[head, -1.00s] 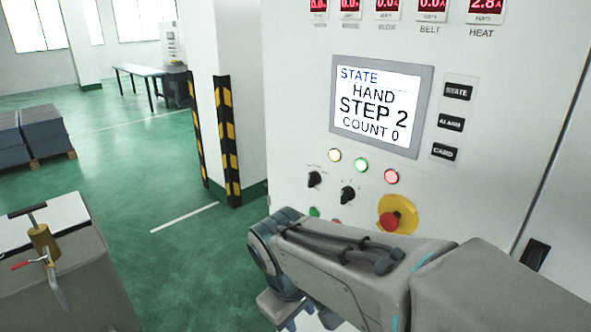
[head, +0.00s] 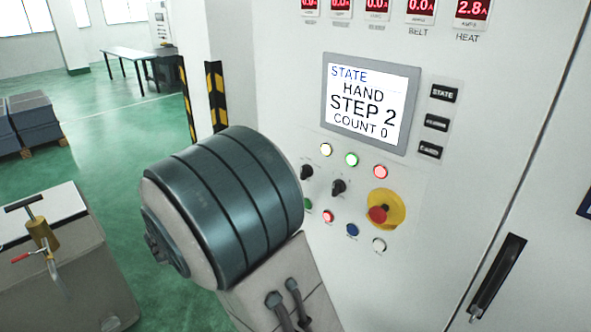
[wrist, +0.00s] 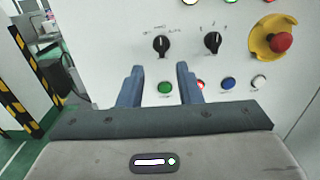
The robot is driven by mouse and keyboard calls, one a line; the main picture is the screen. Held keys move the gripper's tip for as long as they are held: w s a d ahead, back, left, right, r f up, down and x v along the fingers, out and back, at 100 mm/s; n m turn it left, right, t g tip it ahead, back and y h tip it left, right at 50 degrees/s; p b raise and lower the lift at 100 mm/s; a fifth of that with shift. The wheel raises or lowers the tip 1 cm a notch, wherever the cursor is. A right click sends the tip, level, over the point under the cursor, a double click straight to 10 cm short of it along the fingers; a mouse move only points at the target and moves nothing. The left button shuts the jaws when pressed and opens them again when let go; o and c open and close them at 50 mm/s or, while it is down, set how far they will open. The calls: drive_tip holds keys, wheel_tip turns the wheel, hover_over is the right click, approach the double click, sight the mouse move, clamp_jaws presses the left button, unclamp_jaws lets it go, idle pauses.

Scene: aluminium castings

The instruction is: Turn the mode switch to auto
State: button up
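Two black rotary switches sit side by side on the white cabinet panel. In the head view they are the left switch (head: 306,172) and the right switch (head: 338,187). In the wrist view the left switch (wrist: 161,45) and right switch (wrist: 212,42) both have pointers roughly upright. The screen (head: 365,105) reads STATE HAND, STEP 2, COUNT 0. My gripper (wrist: 159,72) is open and empty, its blue fingers below the left switch in the picture. My arm hides it in the head view.
A red emergency stop (head: 378,214) on a yellow plate is right of the switches. Green (wrist: 165,88), blue (wrist: 228,83) and white (wrist: 258,82) buttons sit below. A striped post (head: 217,95) stands left of the cabinet. A grey bench (head: 70,265) is at lower left.

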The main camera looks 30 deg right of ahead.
drive_tip(key=p+x, duration=0.2)
drive_tip(key=x, duration=1)
drive_tip(key=shift+d+p, duration=0.15)
drive_tip(key=shift+p, duration=0.25)
clamp_jaws()
